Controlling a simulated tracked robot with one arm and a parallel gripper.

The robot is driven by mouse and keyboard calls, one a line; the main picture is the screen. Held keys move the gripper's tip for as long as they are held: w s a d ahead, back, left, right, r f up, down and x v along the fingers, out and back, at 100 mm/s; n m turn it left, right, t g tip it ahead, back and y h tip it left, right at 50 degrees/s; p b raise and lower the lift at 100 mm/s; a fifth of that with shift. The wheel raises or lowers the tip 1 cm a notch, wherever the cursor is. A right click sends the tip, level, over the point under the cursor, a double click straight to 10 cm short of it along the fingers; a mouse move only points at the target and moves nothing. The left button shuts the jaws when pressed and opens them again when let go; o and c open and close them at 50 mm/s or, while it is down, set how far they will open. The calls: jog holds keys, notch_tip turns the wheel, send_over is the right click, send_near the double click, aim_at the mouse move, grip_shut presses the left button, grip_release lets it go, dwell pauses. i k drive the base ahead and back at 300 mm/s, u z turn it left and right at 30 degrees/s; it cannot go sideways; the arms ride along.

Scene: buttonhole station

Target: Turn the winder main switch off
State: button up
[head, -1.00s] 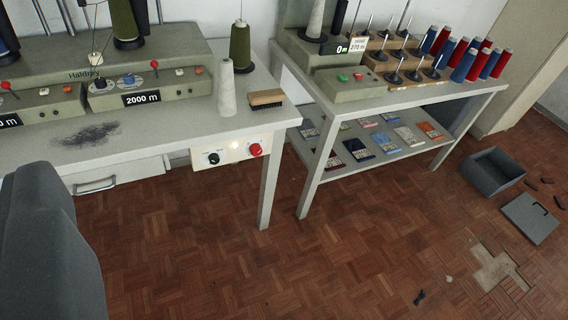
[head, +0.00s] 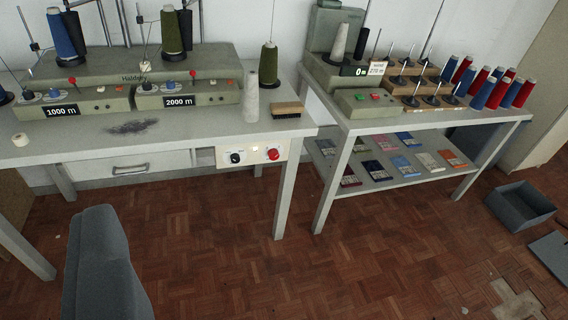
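The winder (head: 130,75) stands on the left table, with signs reading 1000 m and 2000 m on its two units. A pale switch panel (head: 223,163) hangs under the table's front edge near its right end. It bears a black knob (head: 235,158), a red knob (head: 272,154) and a small pale lamp between them. Labels and knob positions are too small to read, so I cannot tell which knob is the main switch. My gripper is not in view.
A grey chair back (head: 100,265) stands in front of the left table. A second table (head: 430,125) with a small machine (head: 365,105) and thread cones stands at right. An open grey box (head: 520,207) lies far right. The parquet floor before the panel is clear.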

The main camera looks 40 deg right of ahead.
aim_at(273, 154)
jog(key=u, duration=0.1)
jog(key=i, duration=0.95)
jog(key=z, duration=0.05)
